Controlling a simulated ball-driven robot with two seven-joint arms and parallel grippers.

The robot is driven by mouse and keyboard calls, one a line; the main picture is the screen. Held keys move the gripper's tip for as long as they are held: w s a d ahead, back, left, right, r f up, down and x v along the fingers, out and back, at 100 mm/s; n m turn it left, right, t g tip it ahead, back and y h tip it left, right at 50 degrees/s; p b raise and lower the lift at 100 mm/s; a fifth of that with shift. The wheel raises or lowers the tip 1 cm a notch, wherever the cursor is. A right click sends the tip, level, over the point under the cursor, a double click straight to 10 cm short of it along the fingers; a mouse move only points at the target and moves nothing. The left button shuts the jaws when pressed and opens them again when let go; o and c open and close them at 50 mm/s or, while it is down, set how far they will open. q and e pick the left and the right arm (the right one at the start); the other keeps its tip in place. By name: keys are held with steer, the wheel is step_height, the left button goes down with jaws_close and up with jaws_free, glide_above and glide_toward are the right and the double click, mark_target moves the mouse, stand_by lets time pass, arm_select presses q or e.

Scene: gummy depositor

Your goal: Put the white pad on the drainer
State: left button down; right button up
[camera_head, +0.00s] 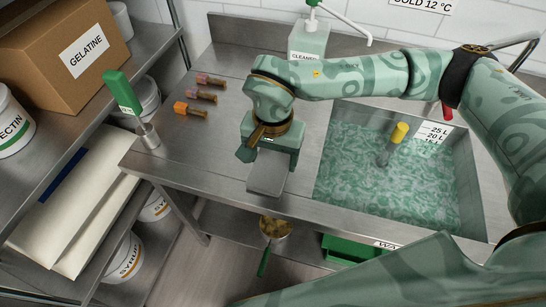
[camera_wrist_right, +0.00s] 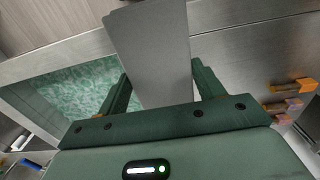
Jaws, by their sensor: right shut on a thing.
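My right gripper (camera_head: 269,160) is shut on a flat, pale grey rectangular plate (camera_head: 267,180). The plate sticks out past the fingertips toward the near edge of the steel counter, and it also shows between both fingers in the right wrist view (camera_wrist_right: 155,50). It looks grey here, and I cannot tell for sure that it is the white pad. The gripper is above the bare steel surface (camera_head: 218,150) left of the sink, which may be the drainer. Whether the plate touches the steel is unclear. My left gripper is not in view.
The sink (camera_head: 477,190) holds foamy green water and a yellow-topped tool (camera_head: 399,133). A cleaner dispenser (camera_head: 308,42) stands behind. Orange and purple-topped pieces (camera_head: 190,109) lie at the left, near a green-handled tool (camera_head: 122,92). Shelves (camera_head: 150,45) with a gelatine box (camera_head: 65,50) stand left.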

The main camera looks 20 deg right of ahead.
steer(key=w+f, duration=0.2)
steer(key=w+d+f, duration=0.1)
steer(key=w+f, duration=0.1)
steer(key=w+f+b, duration=0.1)
steer(key=w+f, duration=0.1)
steer(key=shift+d+f, duration=0.1)
steer(key=shift+d, duration=0.2)
steer(key=shift+w+f, duration=0.15)
steer(key=shift+f, duration=1.6)
steer(key=o, duration=0.9)
steer(key=shift+f+b, duration=0.15)
steer(key=shift+b, duration=0.15)
steer(key=shift+o, duration=0.2)
steer(key=shift+r, duration=0.3)
step_height(320, 180, up, 12)
steer(key=shift+f+p, duration=0.1)
steer(key=shift+p, duration=0.6)
